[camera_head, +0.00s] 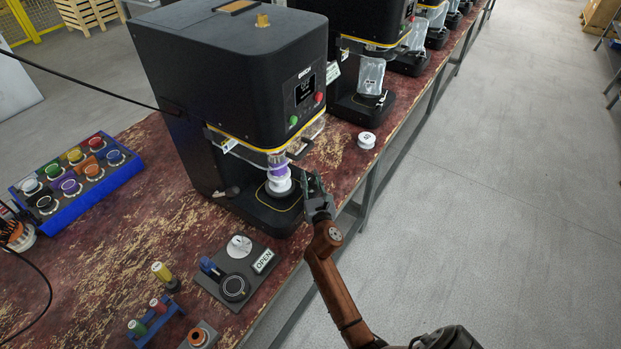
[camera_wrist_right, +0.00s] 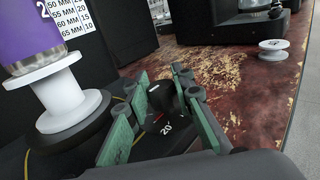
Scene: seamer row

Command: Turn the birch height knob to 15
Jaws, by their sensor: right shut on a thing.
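The black height knob (camera_wrist_right: 161,97) sits low on the near machine (camera_head: 235,75), with a red mark and the number 20 (camera_wrist_right: 166,128) showing beside it. In the head view the gripper hides the knob. My left gripper is not in view.
A white spool-shaped chuck (camera_wrist_right: 72,97) under a purple can (camera_wrist_right: 30,35) stands close to my right fingers. A white spool (camera_head: 366,140) lies on the bench. A plate with an OPEN sign (camera_head: 263,261) lies nearer. The floor at right is clear.

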